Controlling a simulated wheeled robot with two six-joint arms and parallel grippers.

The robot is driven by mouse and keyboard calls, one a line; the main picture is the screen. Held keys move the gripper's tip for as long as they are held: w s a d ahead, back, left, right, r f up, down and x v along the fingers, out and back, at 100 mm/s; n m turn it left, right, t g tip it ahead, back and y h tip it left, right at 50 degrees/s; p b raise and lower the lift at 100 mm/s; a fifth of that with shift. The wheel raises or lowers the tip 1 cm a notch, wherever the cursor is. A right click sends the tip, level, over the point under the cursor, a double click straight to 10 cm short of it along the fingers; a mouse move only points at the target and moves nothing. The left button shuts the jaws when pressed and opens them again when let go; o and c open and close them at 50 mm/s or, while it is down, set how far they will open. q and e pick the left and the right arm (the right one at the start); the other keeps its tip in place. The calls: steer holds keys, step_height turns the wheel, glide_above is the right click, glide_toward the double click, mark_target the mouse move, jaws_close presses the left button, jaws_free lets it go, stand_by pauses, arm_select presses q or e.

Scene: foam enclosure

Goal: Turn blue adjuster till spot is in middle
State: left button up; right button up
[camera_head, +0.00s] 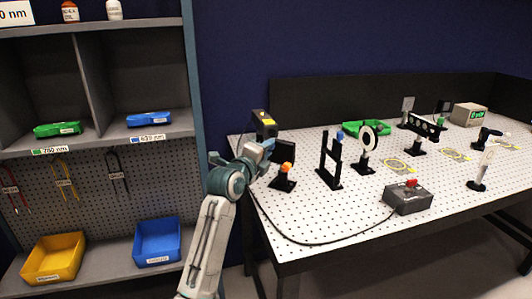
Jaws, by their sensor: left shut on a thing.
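My left gripper (269,147) is at the near left end of the white table, against the back of a small black mount (284,151). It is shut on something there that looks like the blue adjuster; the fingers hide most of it. An orange knob (287,167) shows on the same mount, just below and right of the gripper. A round white disc in a black ring (369,137) stands further right. No light spot can be made out at this size. My right gripper is not in view.
A black frame with a blue top (331,171), a grey box with a red button (408,201) and a white card on a stand (484,167) stand on the table. A black cable (312,243) runs along its front. Shelves with bins (157,243) are at left.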

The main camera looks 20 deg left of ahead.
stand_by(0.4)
arm_select(q)
steer(key=o, duration=1)
steer(key=shift+s, duration=0.1)
steer(key=s, duration=0.3)
steer(key=s+a+b, duration=0.1)
steer(key=s, duration=0.3)
steer(key=s+a, duration=0.1)
steer(key=s, duration=0.2)
steer(key=shift+s, duration=0.25)
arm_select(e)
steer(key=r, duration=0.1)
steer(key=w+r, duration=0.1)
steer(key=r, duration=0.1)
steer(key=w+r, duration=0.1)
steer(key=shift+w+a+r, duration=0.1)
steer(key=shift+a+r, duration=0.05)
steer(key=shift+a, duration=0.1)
